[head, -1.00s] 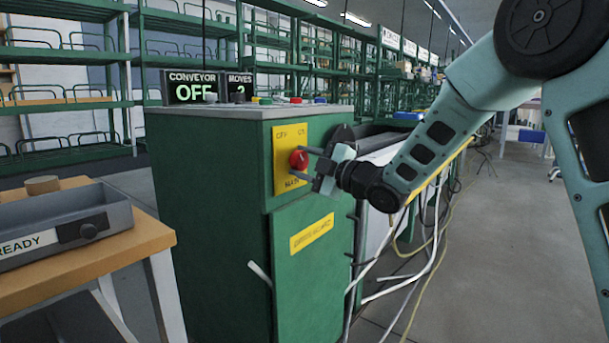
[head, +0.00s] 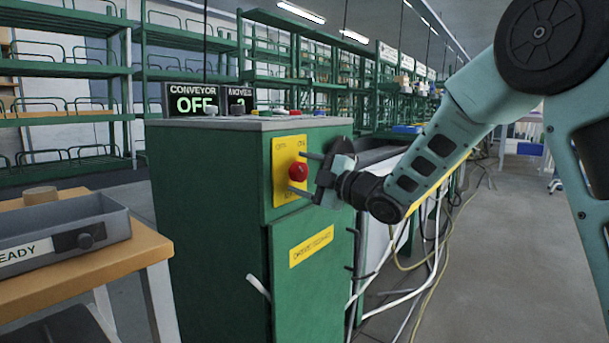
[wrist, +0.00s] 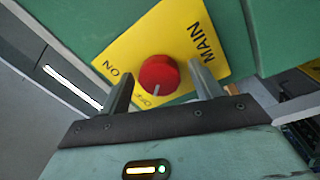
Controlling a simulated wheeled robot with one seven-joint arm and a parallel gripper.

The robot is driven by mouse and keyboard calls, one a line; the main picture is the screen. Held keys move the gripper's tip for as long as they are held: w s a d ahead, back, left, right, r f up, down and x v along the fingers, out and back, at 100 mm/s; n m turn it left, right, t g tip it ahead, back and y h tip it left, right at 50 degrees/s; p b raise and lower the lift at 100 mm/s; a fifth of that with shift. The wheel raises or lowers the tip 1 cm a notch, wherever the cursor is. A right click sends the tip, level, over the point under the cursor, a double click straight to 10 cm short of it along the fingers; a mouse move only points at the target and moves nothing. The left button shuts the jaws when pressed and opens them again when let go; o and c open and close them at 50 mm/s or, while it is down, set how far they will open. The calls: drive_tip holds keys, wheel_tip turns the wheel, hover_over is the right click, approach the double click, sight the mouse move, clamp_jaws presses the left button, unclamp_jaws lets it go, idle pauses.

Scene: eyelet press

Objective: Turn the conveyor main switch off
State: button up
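The conveyor main switch is a red round knob (head: 299,172) on a yellow plate (head: 283,152) on the green cabinet's side. In the wrist view the knob (wrist: 158,75) has its white pointer mark toward the word OFF, away from ON. A small display (head: 196,105) on the cabinet top reads CONVEYOR OFF. My gripper (head: 304,173) is open in front of the knob, with one finger on either side of it. In the wrist view gaps show between the knob and both fingers (wrist: 162,80).
A moves display (head: 240,103) and several coloured buttons sit on the cabinet (head: 225,200). A wooden table (head: 150,243) with a grey READY tray (head: 105,227) stands at left. Cables (head: 432,240) hang and trail at right. Grey floor is free farther right.

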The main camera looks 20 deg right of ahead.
drive_tip(key=p+v, duration=0.2)
drive_tip(key=v, duration=1.5)
drive_tip(key=shift+p, duration=0.35)
drive_tip(key=shift+s+d, duration=0.15)
drive_tip(key=s+a+f+m+g+h, duration=0.2)
drive_tip(key=a+f+m+g+h, duration=0.15)
drive_tip(key=a+f, duration=0.2)
drive_tip(key=s+a+f+m+g+h, duration=0.3)
drive_tip(key=a+f+m, duration=0.2)
drive_tip(key=a, duration=0.1)
drive_tip(key=s+a+f+m+g+h, duration=0.2)
drive_tip(key=s+g, duration=0.3)
drive_tip(key=s, duration=0.7)
drive_tip(key=s+a+f+m+g+h, duration=0.2)
drive_tip(key=s+a+f+m+g, duration=0.15)
drive_tip(key=s, duration=0.85)
wheel_tip(320, 180, up, 36)
drive_tip(key=n+p, duration=0.1)
drive_tip(key=p, duration=3.4)
drive_tip(key=shift+w+d+r+g, duration=0.2)
drive_tip(key=shift+d+g, duration=0.1)
drive_tip(key=shift+d, duration=0.15)
